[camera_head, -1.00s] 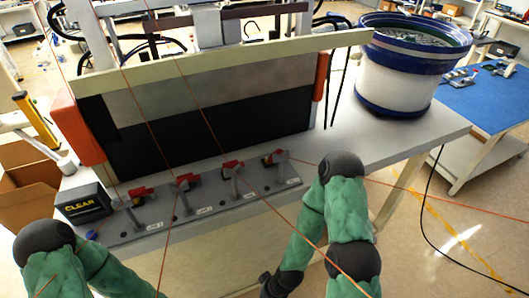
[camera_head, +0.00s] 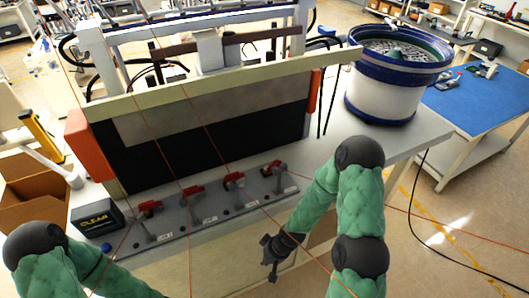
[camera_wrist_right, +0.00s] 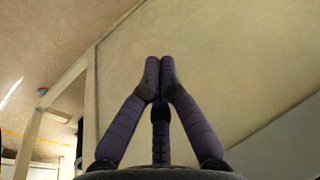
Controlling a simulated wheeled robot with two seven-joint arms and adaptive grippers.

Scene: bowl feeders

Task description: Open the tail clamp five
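Several toggle clamps with red grips stand in a row on a grey plate (camera_head: 218,220) along the table's front edge. They are a left clamp (camera_head: 150,208), two middle clamps (camera_head: 193,194) (camera_head: 234,182) and a right clamp (camera_head: 273,168). Their small labels are unreadable, so I cannot tell which is clamp five. My right gripper (camera_head: 271,265) hangs in front of and below the table edge, apart from the clamps. In the right wrist view its fingers (camera_wrist_right: 160,64) meet at the tips with nothing between them. My left gripper is out of view; only its arm shows at lower left.
A black box marked CLEAR (camera_head: 97,219) sits left of the clamps, beside a blue button (camera_head: 106,247). A dark panel with a pale top bar (camera_head: 225,87) rises behind them. A blue and white bowl feeder (camera_head: 385,95) stands at right. Bare tabletop (camera_head: 325,150) lies between.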

